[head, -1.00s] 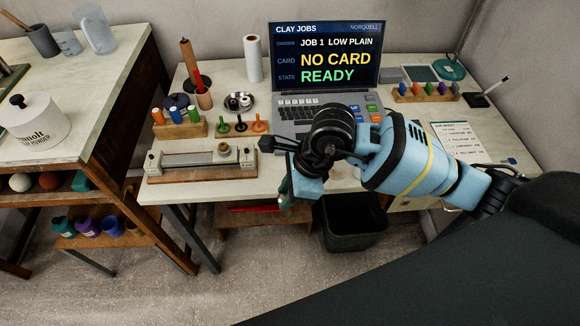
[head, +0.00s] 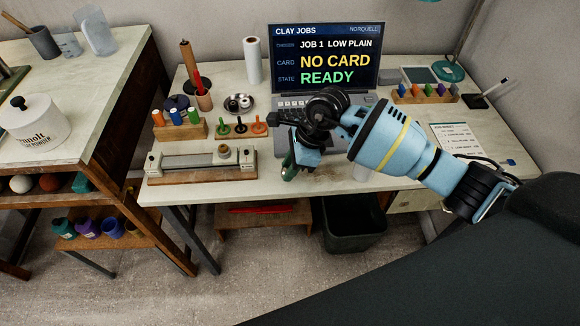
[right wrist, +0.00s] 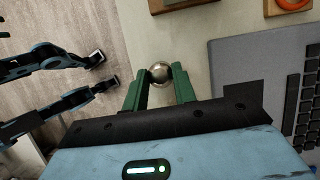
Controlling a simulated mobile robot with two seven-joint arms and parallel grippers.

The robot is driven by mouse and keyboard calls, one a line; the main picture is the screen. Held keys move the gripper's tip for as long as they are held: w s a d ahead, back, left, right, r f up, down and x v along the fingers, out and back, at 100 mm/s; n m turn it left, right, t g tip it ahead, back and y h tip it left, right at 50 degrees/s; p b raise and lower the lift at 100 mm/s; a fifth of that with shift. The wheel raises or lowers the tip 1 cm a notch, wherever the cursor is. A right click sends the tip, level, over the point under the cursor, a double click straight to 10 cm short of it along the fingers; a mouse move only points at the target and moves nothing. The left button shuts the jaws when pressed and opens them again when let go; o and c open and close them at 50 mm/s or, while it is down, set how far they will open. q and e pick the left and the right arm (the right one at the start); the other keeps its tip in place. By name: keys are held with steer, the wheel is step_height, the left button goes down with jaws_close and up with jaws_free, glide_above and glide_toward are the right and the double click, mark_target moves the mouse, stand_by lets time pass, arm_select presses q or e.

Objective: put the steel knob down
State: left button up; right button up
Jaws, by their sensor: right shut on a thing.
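The steel knob (right wrist: 160,72) is a small shiny ball between the green fingers of my right gripper (right wrist: 160,80) in the right wrist view. The fingers are shut on it from both sides. In the head view the right gripper (head: 289,171) points down at the front part of the desk (head: 330,184), left of the laptop's front. The knob is hidden there by the fingers and wrist. I cannot tell whether the knob touches the desk top. My left gripper shows in neither view.
A wooden-based rail device (head: 200,166) stands to the left of the gripper. A dark bin (head: 352,222) stands below the desk's front edge. Bare desk shows around the fingertips.

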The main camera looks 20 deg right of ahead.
steer(key=shift+f, duration=0.5)
steer(key=shift+f, duration=0.2)
steer(key=o, duration=1)
steer(key=shift+c, duration=0.2)
steer(key=shift+r, duration=0.1)
steer(key=shift+d+r, duration=0.15)
steer(key=shift+r, duration=0.25)
steer(key=v, duration=1.1)
steer(key=shift+r, duration=0.2)
